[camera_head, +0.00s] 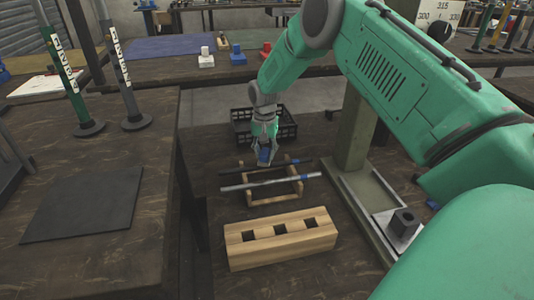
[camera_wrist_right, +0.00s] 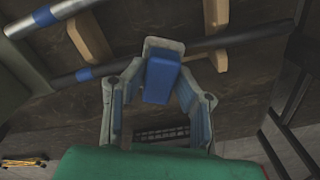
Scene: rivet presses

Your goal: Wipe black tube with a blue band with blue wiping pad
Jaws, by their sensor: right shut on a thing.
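My right gripper (camera_head: 264,143) is shut on the blue wiping pad (camera_head: 264,156), which shows between its fingers in the right wrist view (camera_wrist_right: 160,80). The black tube with a blue band (camera_head: 235,169) lies across a wooden rack (camera_head: 270,200), behind a silver tube with a blue band (camera_head: 265,183). The pad is at the black tube, near its middle and left of the band as seen from the head. In the right wrist view, the black tube (camera_wrist_right: 240,41) passes behind the pad, and its blue band (camera_wrist_right: 85,74) is left of the pad. I cannot tell whether they touch. My left gripper is not in view.
A wooden block with square holes (camera_head: 280,238) stands in front of the rack. A black crate (camera_head: 243,133) is behind it. A green-grey post (camera_head: 352,140) stands close on the right. A side table with a black mat (camera_head: 85,205) is at left.

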